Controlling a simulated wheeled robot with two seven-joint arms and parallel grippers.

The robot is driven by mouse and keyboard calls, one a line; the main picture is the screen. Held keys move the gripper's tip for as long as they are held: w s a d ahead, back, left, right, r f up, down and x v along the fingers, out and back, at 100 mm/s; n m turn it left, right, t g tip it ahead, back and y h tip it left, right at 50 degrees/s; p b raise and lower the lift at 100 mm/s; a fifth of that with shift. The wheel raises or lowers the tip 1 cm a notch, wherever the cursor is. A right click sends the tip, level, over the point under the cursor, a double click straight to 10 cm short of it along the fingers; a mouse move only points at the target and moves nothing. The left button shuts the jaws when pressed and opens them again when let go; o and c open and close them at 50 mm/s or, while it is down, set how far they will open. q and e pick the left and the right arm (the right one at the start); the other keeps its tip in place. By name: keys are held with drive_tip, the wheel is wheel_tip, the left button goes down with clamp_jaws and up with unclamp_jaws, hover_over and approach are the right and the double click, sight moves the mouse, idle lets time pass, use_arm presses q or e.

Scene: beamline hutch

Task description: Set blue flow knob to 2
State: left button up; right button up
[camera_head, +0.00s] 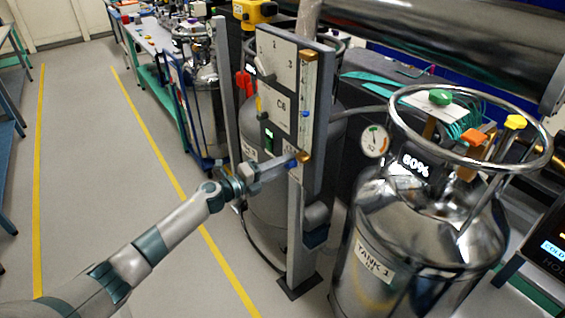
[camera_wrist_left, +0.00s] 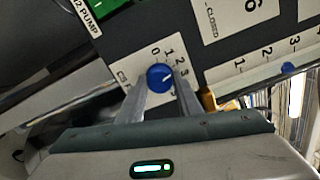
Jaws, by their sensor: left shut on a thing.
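The blue flow knob (camera_wrist_left: 159,77) sits low on a grey panel (camera_wrist_left: 120,50), on a white plate with the numbers 0 to 3 around it. In the wrist view a white mark on the knob points up and to the right, toward the numbers around 2; I cannot tell the exact one. My left gripper (camera_wrist_left: 157,88) is shut on the knob, one finger on each side. In the head view the left gripper (camera_head: 284,166) reaches the lower part of the upright panel (camera_head: 312,130), and its fingers mostly hide the knob. My right gripper is not in view.
A flow tube with a blue float (camera_wrist_left: 288,68) and a brass fitting (camera_wrist_left: 208,98) are right beside the knob. A selector knob (camera_head: 264,70) is higher on the panel. A steel tank (camera_head: 400,250) stands to the right. The floor to the left is clear.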

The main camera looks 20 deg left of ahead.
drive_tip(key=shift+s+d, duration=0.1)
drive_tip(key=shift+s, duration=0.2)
use_arm(q)
drive_tip(key=o, duration=1)
drive_tip(key=shift+o, duration=0.2)
drive_tip(key=shift+a, duration=0.1)
drive_tip(key=b+v, duration=0.4)
drive_tip(key=v, duration=1.3)
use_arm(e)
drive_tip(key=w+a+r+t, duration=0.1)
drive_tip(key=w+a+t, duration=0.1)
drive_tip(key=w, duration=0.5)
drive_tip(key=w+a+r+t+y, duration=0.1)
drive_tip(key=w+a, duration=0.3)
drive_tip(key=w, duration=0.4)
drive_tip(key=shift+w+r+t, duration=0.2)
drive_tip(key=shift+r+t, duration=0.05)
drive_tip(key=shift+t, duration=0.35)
use_arm(q)
drive_tip(key=shift+s+a+f, duration=0.15)
drive_tip(key=shift+f, duration=0.05)
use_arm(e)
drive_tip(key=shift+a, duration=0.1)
